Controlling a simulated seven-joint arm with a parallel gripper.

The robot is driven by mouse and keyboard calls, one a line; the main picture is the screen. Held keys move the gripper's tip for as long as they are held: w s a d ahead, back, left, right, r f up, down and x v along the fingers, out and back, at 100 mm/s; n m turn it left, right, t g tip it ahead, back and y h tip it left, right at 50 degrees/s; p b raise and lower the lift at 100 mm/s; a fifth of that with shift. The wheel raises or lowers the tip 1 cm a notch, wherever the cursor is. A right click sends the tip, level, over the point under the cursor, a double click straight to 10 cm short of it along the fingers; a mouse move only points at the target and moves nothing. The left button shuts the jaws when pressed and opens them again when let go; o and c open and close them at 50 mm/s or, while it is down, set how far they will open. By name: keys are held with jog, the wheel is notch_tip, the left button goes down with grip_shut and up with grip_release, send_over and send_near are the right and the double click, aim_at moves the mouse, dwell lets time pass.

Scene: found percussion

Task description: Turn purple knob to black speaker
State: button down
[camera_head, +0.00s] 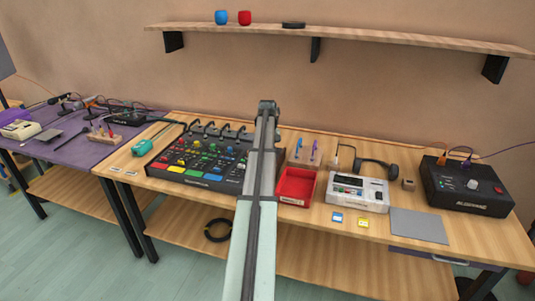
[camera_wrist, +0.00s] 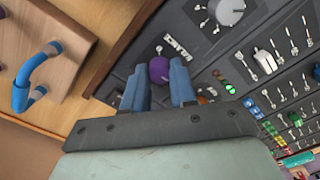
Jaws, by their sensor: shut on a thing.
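The purple knob (camera_wrist: 159,69) sits on the dark panel of the mixer (camera_head: 160,171). In the wrist view, my gripper (camera_wrist: 160,80) has its two blue fingers on either side of the knob and is shut on it. A white marking (camera_wrist: 177,47) lies on the panel just beyond the knob; I cannot make out what it shows. In the head view my arm hides the gripper, the knob and part of the mixer's right end. I cannot surely identify a black speaker in either view.
A wooden rack (camera_wrist: 62,40) with blue-handled tools stands close beside the mixer. A large grey knob (camera_wrist: 230,10) and several sliders are near my fingers. A red tray (camera_head: 297,187), a white device (camera_head: 357,190) and a black box (camera_head: 465,190) stand to the right.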

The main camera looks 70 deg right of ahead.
jog(key=m, duration=0.4)
jog(key=shift+m, duration=0.4)
jog(key=m, duration=1)
jog(key=shift+m, duration=0.4)
jog(key=m, duration=1)
jog(key=shift+m, duration=0.4)
jog(key=m, duration=0.5)
jog(key=shift+m, duration=0.3)
jog(key=m, duration=0.9)
jog(key=shift+m, duration=0.3)
